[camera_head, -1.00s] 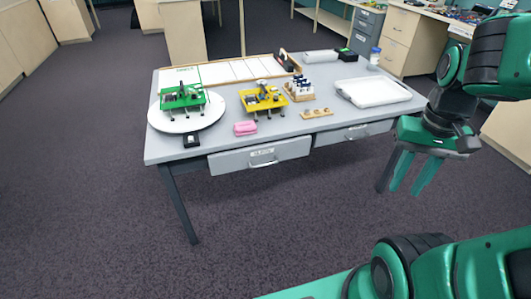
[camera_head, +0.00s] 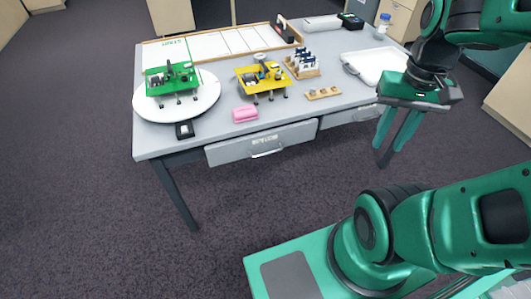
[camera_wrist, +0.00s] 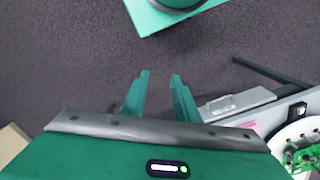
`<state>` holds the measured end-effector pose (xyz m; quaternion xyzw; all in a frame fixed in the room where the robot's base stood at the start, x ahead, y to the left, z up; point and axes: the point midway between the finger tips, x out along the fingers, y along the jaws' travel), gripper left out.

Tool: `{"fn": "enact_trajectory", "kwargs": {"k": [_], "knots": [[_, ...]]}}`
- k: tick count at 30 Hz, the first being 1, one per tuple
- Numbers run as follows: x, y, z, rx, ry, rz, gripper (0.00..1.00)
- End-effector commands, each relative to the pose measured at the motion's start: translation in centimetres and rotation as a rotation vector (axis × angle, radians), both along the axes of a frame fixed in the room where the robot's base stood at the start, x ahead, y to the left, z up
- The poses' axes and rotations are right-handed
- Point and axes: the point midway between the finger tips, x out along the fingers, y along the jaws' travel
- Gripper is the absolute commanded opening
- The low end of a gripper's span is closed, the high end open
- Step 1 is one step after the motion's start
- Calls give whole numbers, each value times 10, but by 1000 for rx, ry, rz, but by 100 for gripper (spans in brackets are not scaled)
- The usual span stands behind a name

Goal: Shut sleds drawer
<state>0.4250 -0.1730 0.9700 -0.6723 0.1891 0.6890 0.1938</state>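The grey table (camera_head: 222,116) has two drawers under its front edge. The left drawer (camera_head: 228,152) stands out in front of the table edge, partly open. It has a bar handle and a white label too small to read surely. It also shows sticking out in the wrist view (camera_wrist: 238,103). The right drawer (camera_head: 345,117) looks closed or nearly so, partly hidden by my arm. My gripper (camera_head: 392,147) hangs fingers-down off the table's right front, right of the left drawer and apart from it. Its fingers (camera_wrist: 160,76) are spread with nothing between them.
On the table are a white turntable (camera_head: 205,103) with a green model, a yellow model (camera_head: 262,81), a pink block (camera_head: 245,113), a bottle rack (camera_head: 303,64) and a white tray (camera_head: 375,66). The dark carpet (camera_head: 120,235) before the drawer is clear.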

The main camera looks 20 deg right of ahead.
Motion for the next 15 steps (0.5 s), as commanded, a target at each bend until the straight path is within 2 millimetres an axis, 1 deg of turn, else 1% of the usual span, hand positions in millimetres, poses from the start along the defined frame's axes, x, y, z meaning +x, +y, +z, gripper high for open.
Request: {"fn": "enact_trajectory", "kwargs": {"k": [1,2,5,8,11,15], "knots": [[-3,0,2,0,-10,-2,28],[-1,-1,2,1,-8,2,28],[12,-3,-2,13,10,28,28],[31,-5,-10,35,33,70,28],[54,-7,-22,70,56,119,28],[84,-7,-45,136,79,190,28]]}}
